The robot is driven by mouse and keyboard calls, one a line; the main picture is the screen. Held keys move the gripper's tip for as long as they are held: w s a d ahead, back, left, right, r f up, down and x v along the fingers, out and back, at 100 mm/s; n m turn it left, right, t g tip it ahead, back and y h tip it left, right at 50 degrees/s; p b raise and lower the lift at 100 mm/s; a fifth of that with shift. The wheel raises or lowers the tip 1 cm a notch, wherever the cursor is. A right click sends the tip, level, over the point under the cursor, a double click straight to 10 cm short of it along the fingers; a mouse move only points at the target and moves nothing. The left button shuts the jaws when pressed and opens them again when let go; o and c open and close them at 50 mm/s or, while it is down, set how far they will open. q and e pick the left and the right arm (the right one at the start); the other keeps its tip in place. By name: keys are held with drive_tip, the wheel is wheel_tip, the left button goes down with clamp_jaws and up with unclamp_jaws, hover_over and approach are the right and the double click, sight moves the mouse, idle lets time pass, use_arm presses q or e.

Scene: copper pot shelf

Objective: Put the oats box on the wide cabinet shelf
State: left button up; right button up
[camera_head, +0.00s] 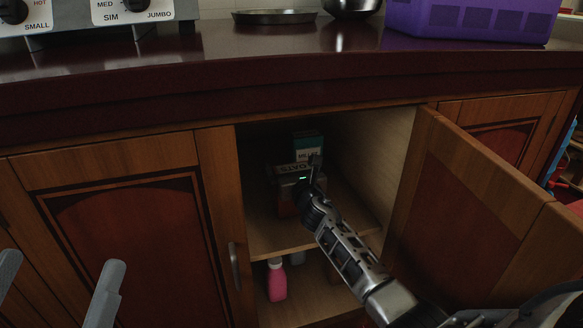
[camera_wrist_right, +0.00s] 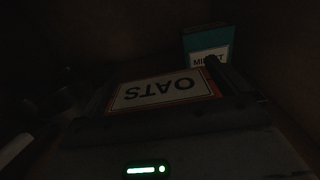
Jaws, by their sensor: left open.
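The oats box (camera_head: 287,171) is inside the open cabinet, above the upper shelf board (camera_head: 263,240); its label also shows upside down in the right wrist view (camera_wrist_right: 163,92). My right gripper (camera_head: 311,178) reaches into the cabinet and is at the box. One dark finger lies beside the right end of the label in the wrist view. The dark hides the other finger, so I cannot tell whether the jaws grip the box, or whether its base touches the shelf. My left gripper (camera_head: 58,282) is open and empty at the lower left, outside the cabinet.
A teal millet box (camera_head: 308,150) stands behind the oats box. A pink bottle (camera_head: 277,281) stands on the lower level. The open door (camera_head: 470,200) is to the right of my right arm. The countertop (camera_head: 200,65) overhangs above, with a purple crate (camera_head: 470,18) on it.

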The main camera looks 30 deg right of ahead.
drive_tip(key=shift+r, duration=0.25)
use_arm(q)
wheel_tip(320, 180, down, 7)
drive_tip(key=s+n+g+y+p, duration=0.2)
drive_tip(key=n+g+p, duration=0.1)
drive_tip(key=n+g, duration=0.1)
drive_tip(key=shift+d+r+n+y+p, duration=0.15)
drive_tip(key=shift+d+n+y+p, duration=0.3)
drive_tip(key=shift+n, duration=0.15)
use_arm(e)
drive_tip(key=v, duration=1.2)
use_arm(q)
drive_tip(key=shift+r, duration=0.1)
